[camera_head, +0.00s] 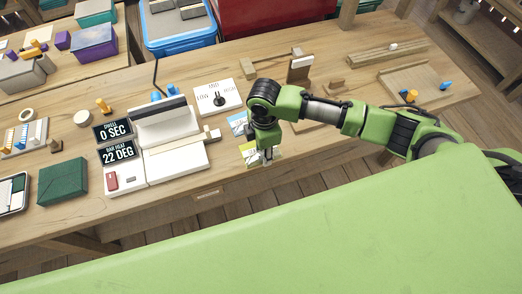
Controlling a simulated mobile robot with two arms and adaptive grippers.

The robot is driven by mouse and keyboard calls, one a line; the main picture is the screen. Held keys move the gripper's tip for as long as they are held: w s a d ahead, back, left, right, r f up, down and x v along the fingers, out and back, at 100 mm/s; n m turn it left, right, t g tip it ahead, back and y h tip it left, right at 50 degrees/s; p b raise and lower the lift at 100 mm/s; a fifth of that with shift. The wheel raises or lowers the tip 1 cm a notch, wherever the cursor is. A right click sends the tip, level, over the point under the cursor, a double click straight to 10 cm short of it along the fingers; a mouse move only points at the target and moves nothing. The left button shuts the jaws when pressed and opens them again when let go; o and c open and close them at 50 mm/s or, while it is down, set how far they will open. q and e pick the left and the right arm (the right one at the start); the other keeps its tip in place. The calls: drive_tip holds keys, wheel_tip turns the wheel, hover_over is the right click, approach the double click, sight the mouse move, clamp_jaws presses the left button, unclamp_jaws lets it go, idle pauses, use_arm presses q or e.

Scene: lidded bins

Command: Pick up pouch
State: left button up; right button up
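A small pouch (250,154) with yellow and white on it is at the front edge of the wooden bench. My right gripper (268,157) points down beside it and partly covers its right side. A second flat packet with blue and white (237,122) lies just behind, partly hidden by my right arm. The fingers are small and dark here, so I cannot tell whether they are open or touching the pouch. My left gripper is not in view.
A white sealing machine (177,164) with displays reading "0 SEC" and "22 DEG" stands left of the pouch. A dial panel (217,98) lies behind. A dark green box (62,182) is at the left. A wooden tray (418,84) is at the right.

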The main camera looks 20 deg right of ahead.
clamp_jaws()
